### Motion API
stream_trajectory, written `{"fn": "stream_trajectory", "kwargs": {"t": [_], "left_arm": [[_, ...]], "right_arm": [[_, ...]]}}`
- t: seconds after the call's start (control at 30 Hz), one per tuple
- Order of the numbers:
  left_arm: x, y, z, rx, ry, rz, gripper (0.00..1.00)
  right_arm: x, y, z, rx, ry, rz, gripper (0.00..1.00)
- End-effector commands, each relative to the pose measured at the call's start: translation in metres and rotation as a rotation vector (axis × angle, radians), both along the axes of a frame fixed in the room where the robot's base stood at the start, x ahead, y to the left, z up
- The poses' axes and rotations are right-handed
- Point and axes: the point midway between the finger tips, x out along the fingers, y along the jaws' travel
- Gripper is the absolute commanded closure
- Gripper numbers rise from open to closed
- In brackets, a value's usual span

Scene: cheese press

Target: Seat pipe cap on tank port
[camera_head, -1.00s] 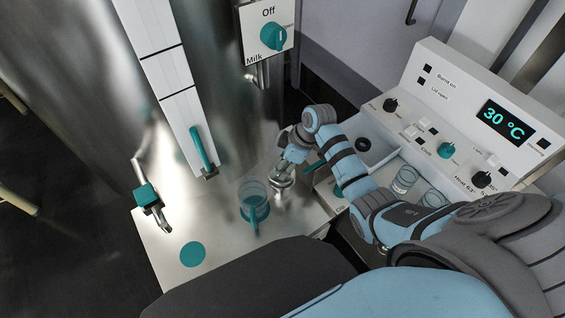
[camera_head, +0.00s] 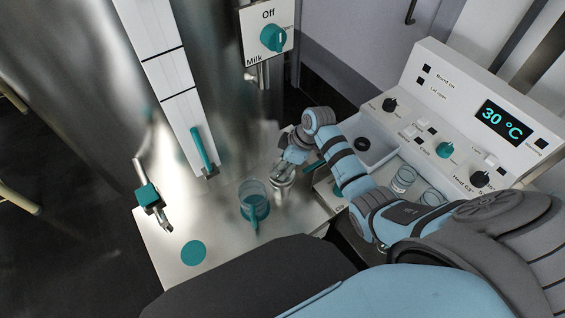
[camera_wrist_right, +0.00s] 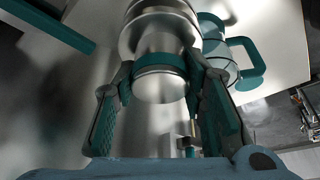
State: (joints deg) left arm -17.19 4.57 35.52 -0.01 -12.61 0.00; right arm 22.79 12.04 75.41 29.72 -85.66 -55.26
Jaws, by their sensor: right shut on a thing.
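My right gripper (camera_head: 286,172) is low beside the steel tank (camera_head: 235,100), over the right part of the steel table. In the right wrist view its two teal-padded fingers (camera_wrist_right: 160,75) are shut on a round steel pipe cap (camera_wrist_right: 160,88) with a teal band. A wider steel flanged piece (camera_wrist_right: 158,22) lies directly beyond it, in line with it; it may be the tank port. I cannot tell whether the two touch or are seated. In the head view the gripper mostly hides the cap. My left gripper is not in view.
A clear jug with a teal handle (camera_head: 254,200) stands left of my right gripper. A teal valve (camera_head: 147,195) and a teal disc (camera_head: 193,252) are further left. The control panel (camera_head: 470,110) and a tray with glass jars (camera_head: 403,180) stand to the right.

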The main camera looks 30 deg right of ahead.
Motion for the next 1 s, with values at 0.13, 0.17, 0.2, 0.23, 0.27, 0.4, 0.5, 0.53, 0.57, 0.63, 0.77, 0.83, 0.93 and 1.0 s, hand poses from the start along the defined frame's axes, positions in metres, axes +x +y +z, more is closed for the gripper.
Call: {"fn": "stream_trajectory", "kwargs": {"t": [0.13,0.17,0.2,0.23,0.27,0.4,0.5,0.53,0.57,0.63,0.77,0.83,0.93,1.0], "left_arm": [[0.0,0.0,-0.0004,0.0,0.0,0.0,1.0],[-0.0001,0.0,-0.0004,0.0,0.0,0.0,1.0],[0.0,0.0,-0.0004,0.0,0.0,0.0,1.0],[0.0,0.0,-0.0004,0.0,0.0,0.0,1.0],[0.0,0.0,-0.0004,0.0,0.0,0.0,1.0],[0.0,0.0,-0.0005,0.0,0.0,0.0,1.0],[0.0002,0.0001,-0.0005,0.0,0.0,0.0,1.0],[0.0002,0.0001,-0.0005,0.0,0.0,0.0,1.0],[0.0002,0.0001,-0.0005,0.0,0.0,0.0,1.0],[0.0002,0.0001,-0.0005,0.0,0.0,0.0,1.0],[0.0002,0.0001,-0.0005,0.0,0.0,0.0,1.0],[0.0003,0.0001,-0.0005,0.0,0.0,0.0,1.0],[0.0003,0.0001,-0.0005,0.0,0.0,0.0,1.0],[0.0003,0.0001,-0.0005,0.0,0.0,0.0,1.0]], "right_arm": [[0.0002,0.0001,-0.0001,0.001,-0.001,0.0,1.0],[0.0002,0.0001,-0.0001,0.001,-0.001,0.0,1.0],[0.0002,0.0001,-0.0001,0.001,-0.001,0.001,1.0],[0.0002,0.0001,-0.0001,0.001,-0.001,0.001,0.6],[0.0002,0.0,-0.0001,0.001,-0.001,0.001,0.56],[0.0001,0.0,-0.0002,0.0,0.0,0.001,0.39],[0.0,0.0,-0.0002,0.0,0.0,0.0,0.39],[0.0,0.0,-0.0002,0.0,0.0,0.0,0.39],[0.0,-0.0001,-0.0004,0.0,0.0,0.0,0.39],[-0.0003,-0.0001,-0.0007,0.0,0.001,0.0,0.34],[-0.0003,-0.0001,-0.0006,0.0,0.001,0.0,0.15],[-0.0003,-0.0001,-0.0006,0.0,0.001,0.0,0.15],[-0.0002,-0.0001,-0.0005,-0.001,0.001,0.0,0.15],[-0.0002,-0.0001,-0.0005,-0.001,0.001,0.0,0.15]]}}
